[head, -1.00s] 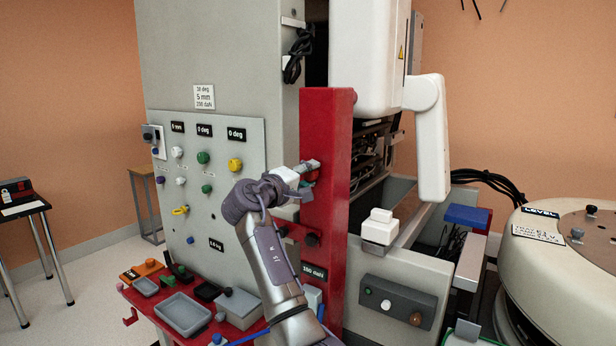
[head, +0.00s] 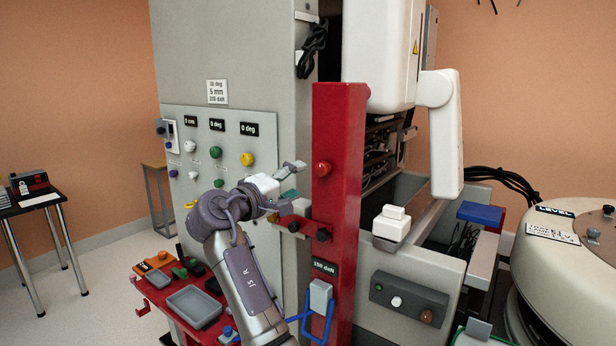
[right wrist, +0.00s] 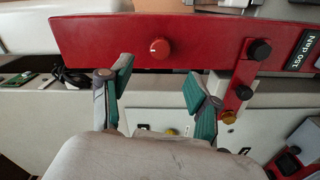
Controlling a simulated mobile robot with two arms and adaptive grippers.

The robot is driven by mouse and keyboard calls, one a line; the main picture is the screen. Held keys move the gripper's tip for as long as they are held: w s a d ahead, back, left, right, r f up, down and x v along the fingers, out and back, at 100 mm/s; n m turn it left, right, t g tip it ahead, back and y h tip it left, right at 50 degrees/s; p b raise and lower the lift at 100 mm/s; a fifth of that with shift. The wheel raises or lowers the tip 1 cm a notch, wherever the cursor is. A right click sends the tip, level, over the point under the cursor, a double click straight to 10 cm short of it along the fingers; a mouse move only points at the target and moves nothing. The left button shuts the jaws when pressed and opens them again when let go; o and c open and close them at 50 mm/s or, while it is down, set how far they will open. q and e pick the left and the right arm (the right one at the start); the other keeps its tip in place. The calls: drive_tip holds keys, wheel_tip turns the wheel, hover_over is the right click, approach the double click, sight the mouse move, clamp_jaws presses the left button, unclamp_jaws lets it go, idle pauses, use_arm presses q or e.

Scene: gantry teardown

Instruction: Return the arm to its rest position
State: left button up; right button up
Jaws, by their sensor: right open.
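My right gripper (head: 292,180) is in front of the grey cabinet, just left of the red post (head: 338,200). In the right wrist view the right gripper (right wrist: 158,92) has its two green-padded fingers spread wide with nothing between them. A red round button (head: 323,169) on the post is uncovered, and it also shows beyond the fingers in the right wrist view (right wrist: 160,48). The gripper looks apart from the button. My left gripper does not show.
Black knobs (head: 323,234) stick out from the post beside my wrist. A control panel (head: 215,160) with coloured knobs is behind the arm. A red shelf with a grey tray (head: 194,306) is low on the left. A white round machine (head: 575,260) stands at right.

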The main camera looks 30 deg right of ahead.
drive_tip(key=shift+v, duration=0.95)
